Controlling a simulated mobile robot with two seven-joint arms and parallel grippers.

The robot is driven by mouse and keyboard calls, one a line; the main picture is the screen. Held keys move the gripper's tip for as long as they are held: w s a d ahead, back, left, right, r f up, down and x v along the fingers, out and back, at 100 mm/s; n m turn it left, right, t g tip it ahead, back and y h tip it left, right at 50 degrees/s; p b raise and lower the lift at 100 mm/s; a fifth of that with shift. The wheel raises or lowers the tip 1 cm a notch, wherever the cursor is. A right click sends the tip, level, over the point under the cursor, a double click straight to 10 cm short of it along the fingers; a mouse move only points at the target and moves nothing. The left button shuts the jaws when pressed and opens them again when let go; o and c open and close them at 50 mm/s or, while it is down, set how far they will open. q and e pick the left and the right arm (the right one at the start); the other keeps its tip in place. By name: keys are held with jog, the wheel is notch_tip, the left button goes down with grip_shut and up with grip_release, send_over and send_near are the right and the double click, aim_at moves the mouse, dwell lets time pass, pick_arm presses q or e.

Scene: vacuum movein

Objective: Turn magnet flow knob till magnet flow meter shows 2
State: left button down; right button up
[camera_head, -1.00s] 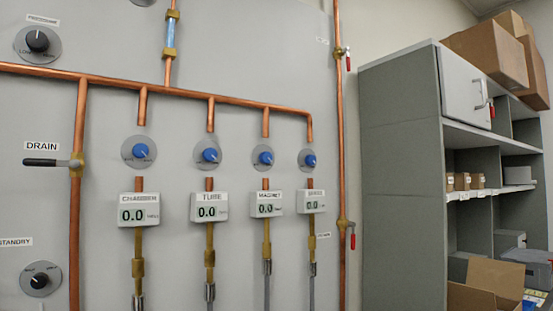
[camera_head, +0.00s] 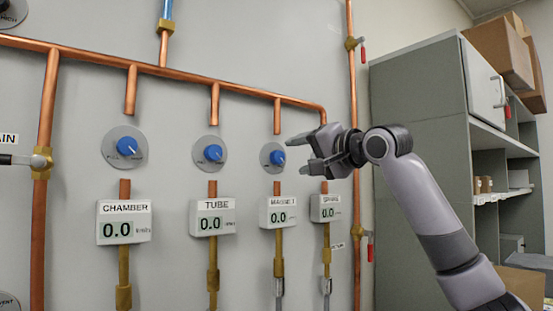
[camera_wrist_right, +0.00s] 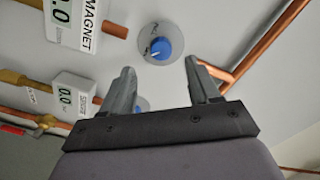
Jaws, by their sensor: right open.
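The magnet flow knob (camera_head: 277,157) is a blue dial on a round grey plate on the wall panel. Below it, the magnet flow meter (camera_head: 278,212) reads 0.0. My right gripper (camera_head: 296,156) is open and empty, just right of the knob in the head view, apparently apart from it. In the right wrist view the knob (camera_wrist_right: 161,47) appears beyond the gap between the open fingertips (camera_wrist_right: 160,66). The meter (camera_wrist_right: 75,22) is partly cut off there. My left gripper is out of view.
The tube knob (camera_head: 212,152) and chamber knob (camera_head: 125,147) are to the left, with meters at 0.0. The rightmost meter (camera_head: 326,208) also reads 0.0; its knob is hidden by my gripper in the head view. Copper pipes (camera_head: 180,75) cross the panel. Shelving (camera_head: 420,130) stands at right.

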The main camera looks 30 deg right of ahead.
aim_at(280, 157)
jog(key=w+p, duration=0.1)
jog(key=w, duration=0.1)
jog(key=w+p, duration=0.1)
jog(key=w, duration=0.3)
jog(key=shift+a+r+p, duration=0.2)
jog(key=shift+a+p, duration=0.05)
jog(key=shift+p, duration=0.15)
jog(key=shift+w+f, duration=0.1)
jog(key=shift+w, duration=0.35)
jog(key=shift+c, duration=0.2)
jog(key=c, duration=1)
